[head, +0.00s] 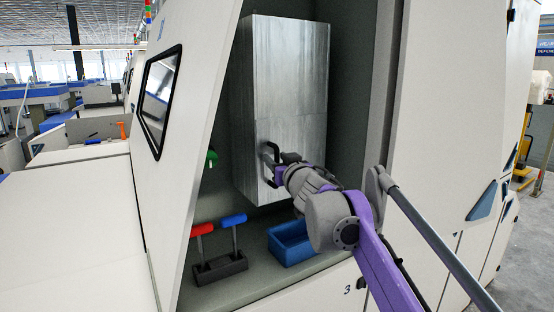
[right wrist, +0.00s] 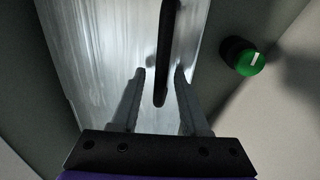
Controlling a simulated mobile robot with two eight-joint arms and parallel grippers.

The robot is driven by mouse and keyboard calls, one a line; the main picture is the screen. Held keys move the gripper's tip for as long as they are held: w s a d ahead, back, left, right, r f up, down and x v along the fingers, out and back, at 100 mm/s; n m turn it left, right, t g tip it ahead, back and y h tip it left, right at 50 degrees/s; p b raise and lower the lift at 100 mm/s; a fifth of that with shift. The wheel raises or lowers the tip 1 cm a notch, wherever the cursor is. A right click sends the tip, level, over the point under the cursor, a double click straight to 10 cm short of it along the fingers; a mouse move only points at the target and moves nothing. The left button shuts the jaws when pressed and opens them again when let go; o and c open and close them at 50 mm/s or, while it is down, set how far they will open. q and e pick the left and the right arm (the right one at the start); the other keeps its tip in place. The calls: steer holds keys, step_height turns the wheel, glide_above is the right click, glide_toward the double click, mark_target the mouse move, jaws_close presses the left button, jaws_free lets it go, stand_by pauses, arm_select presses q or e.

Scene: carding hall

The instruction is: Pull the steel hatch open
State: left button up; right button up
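The steel hatch (head: 291,70) is a brushed grey metal front in the machine's recess; its lower part carries a dark bar handle (head: 266,150). It looks shut, with no gap that I can make out. My right gripper (head: 277,160) is at the handle, and my purple and grey arm covers the hatch's lower right. In the right wrist view the steel (right wrist: 95,55) fills the upper left, and the dark handle (right wrist: 166,45) reaches down between my two open fingers (right wrist: 160,76). Gaps show on both sides of it. My left gripper is not in view.
A green knob (head: 212,157) is on the recess wall left of the hatch, also in the right wrist view (right wrist: 243,56). Below stand a dark block (head: 222,268) with a red and a blue T-handle and a blue bin (head: 287,244). Pale machine panels flank the recess.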

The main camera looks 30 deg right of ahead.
jaws_close()
stand_by(1.2)
